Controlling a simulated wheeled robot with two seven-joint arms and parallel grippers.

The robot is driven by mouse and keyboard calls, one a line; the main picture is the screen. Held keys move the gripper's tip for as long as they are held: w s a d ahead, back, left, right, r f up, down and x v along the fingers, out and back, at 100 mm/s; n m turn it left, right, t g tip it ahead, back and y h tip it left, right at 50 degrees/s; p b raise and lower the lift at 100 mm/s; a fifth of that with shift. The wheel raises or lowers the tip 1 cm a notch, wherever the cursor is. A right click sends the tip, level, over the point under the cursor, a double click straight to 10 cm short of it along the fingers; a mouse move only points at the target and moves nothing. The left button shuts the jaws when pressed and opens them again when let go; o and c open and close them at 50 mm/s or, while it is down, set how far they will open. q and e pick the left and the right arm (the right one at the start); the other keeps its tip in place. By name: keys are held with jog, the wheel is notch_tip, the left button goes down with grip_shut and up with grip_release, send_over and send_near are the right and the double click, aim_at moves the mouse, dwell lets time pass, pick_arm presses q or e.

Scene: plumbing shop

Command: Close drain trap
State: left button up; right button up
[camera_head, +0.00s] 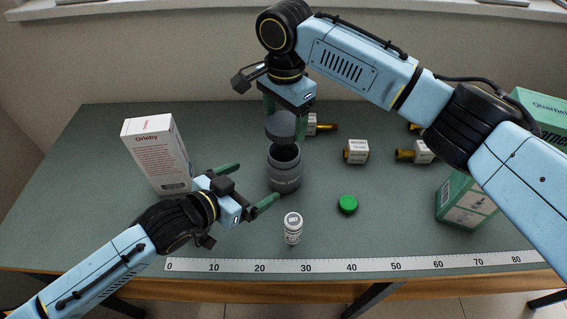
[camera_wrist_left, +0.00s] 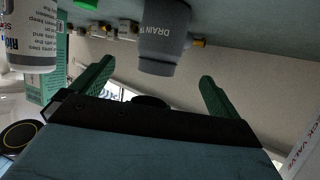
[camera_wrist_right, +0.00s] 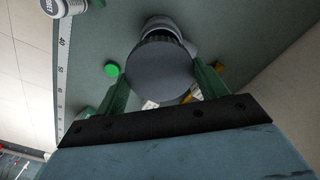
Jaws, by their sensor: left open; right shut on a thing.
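The drain trap (camera_head: 285,176) is a dark grey, open-topped cylinder standing upright on the table; it also shows in the left wrist view (camera_wrist_left: 163,45) with "DRAIN" lettering. My right gripper (camera_head: 287,116) is shut on a grey round cap (camera_head: 281,127), held just above the trap's mouth. In the right wrist view the cap (camera_wrist_right: 160,72) covers most of the trap, so the gap between them is hidden there. My left gripper (camera_head: 258,188) is open, its fingers pointing at the trap from the left. One fingertip is close to the trap's lower side; I cannot tell if it touches.
A small white bottle (camera_head: 292,228) and a green cap (camera_head: 347,204) are in front of the trap. A white box (camera_head: 157,155) stands at left, green boxes (camera_head: 466,200) at right. Brass fittings with white labels (camera_head: 356,151) lie behind. A ruler (camera_head: 350,265) runs along the front edge.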

aim_at(282, 166)
pick_arm(q)
jog(key=x, duration=1.2)
jog(key=shift+w+a+f, duration=0.1)
jog(key=shift+w, duration=0.1)
pick_arm(e)
jog(key=shift+w+f, duration=0.1)
pick_arm(q)
jog(key=c, duration=1.4)
jog(key=shift+c, duration=0.2)
pick_arm(e)
jog(key=shift+f, duration=2.5)
jog(key=shift+f, duration=0.85)
jog(key=shift+f, duration=0.6)
